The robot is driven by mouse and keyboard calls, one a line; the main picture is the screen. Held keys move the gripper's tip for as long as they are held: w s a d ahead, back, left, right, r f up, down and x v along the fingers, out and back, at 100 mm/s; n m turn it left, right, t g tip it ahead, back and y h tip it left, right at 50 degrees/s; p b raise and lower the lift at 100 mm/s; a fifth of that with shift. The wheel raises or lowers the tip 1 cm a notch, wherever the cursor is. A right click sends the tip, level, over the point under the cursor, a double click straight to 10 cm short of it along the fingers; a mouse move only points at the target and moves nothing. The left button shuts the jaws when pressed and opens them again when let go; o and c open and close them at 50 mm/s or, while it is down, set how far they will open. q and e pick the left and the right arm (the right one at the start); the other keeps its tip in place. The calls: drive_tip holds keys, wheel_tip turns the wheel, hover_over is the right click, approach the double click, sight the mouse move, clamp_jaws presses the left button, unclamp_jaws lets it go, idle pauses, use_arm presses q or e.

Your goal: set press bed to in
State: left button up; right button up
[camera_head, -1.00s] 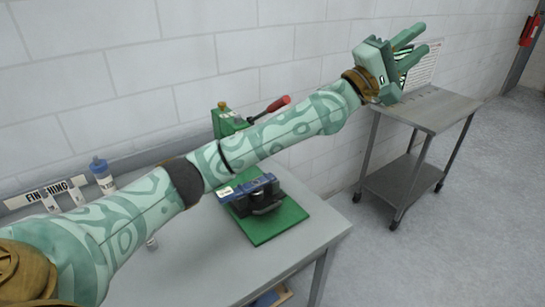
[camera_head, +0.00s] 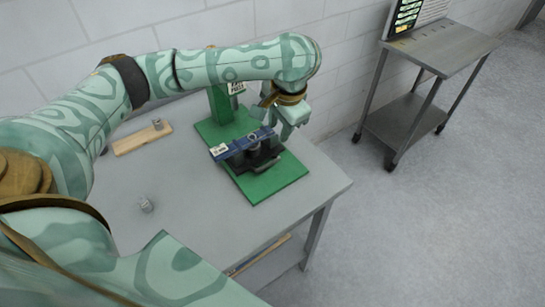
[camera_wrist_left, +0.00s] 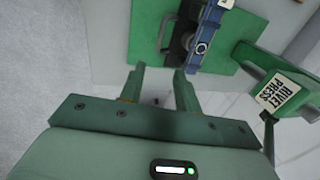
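A green rivet press stands on the grey table, with its green base plate (camera_head: 283,181) flat on the top and its column (camera_head: 221,106) behind. A blue bar (camera_head: 232,147) with a white label and a black fixture lies across the plate; it seems to be the press bed. The bar also shows in the left wrist view (camera_wrist_left: 210,28). My left gripper (camera_head: 290,132) points down just behind and right of the bar, apart from it. Its two fingers (camera_wrist_left: 160,82) are open with nothing between them. The press lever is hidden by my left arm. My right gripper is out of view.
A wooden strip (camera_head: 140,139) holding another small part lies at the back left. The white wall is close behind.

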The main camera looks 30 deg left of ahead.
sight(272, 162)
use_arm(q)
drive_tip(key=f+b, duration=0.2)
drive_tip(key=f, duration=0.2)
drive_tip(key=a+f+b, duration=0.1)
drive_tip(key=f+b, duration=0.2)
drive_tip(key=f, duration=0.2)
drive_tip(key=w+a+f+b, duration=0.1)
drive_tip(key=f+b, duration=0.1)
drive_tip(key=f, duration=0.2)
drive_tip(key=shift+w+a+f, duration=0.1)
drive_tip(key=shift+a+f, duration=0.15)
drive_tip(key=shift+f, duration=0.1)
drive_tip(key=shift+a+f+b, duration=0.1)
drive_tip(key=shift+f+b, duration=0.3)
drive_tip(key=shift+f, duration=0.05)
clamp_jaws()
